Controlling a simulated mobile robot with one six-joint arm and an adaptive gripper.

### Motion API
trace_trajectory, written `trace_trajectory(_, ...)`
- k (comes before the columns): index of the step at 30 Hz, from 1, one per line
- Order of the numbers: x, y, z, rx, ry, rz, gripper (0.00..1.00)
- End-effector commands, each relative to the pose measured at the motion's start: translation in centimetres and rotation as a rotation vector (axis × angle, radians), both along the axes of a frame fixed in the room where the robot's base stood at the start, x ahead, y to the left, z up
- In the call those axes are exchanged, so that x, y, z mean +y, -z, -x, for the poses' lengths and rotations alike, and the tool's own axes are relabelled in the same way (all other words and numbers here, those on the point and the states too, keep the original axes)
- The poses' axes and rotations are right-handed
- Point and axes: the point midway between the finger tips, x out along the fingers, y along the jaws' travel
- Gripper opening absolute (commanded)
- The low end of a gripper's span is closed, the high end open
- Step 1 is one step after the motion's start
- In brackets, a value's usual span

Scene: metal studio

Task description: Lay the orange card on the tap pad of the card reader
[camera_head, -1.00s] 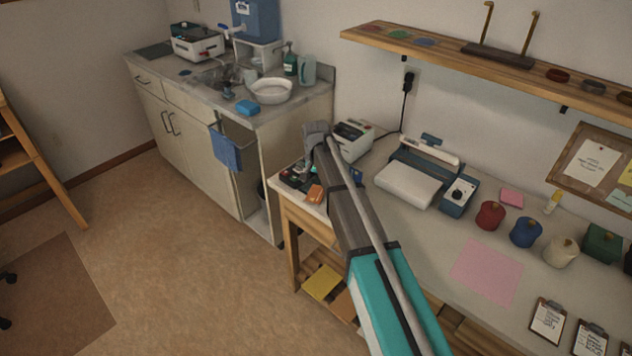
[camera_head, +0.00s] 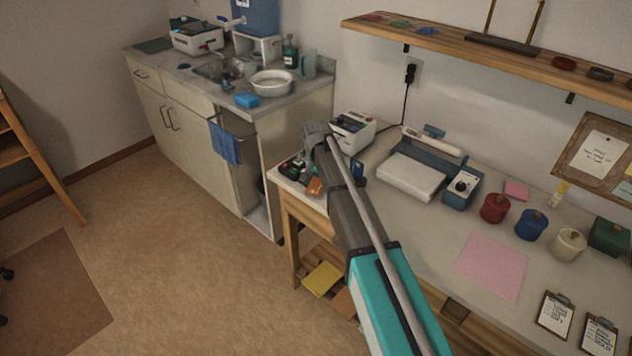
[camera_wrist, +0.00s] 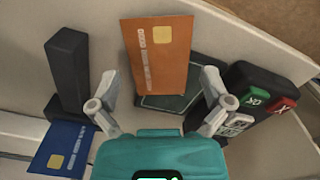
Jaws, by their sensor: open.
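The orange card (camera_wrist: 158,55), with a gold chip, shows between and beyond my gripper's fingers (camera_wrist: 158,88) in the wrist view. It looks wider at its far end and seems tilted. Its near end overlaps the dark outlined tap pad (camera_wrist: 193,100); I cannot tell whether it touches. My gripper is open, one finger on each side of the card's near end. The card reader's keypad part (camera_wrist: 240,85) has green and red keys, right of the right finger. In the head view the orange card (camera_head: 315,187) shows beside my arm, near the reader (camera_head: 292,167); my fingertips are hidden.
A blue card (camera_wrist: 60,150) and an upright black block (camera_wrist: 70,75) are left of my gripper. A white-topped device (camera_head: 352,130) stands behind my wrist. The table edge is close to the reader. A flat scale-like device (camera_head: 412,176) stands to the right.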

Motion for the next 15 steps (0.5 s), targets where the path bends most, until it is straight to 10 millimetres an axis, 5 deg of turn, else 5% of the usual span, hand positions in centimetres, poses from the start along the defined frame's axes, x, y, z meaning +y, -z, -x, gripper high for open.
trace_trajectory(2, -0.02, 0.0, 0.0, 0.0, 0.0, 0.0, 0.8)
trace_trajectory(15, -0.07, 0.01, -0.01, 0.0, 0.001, 0.0, 0.0)
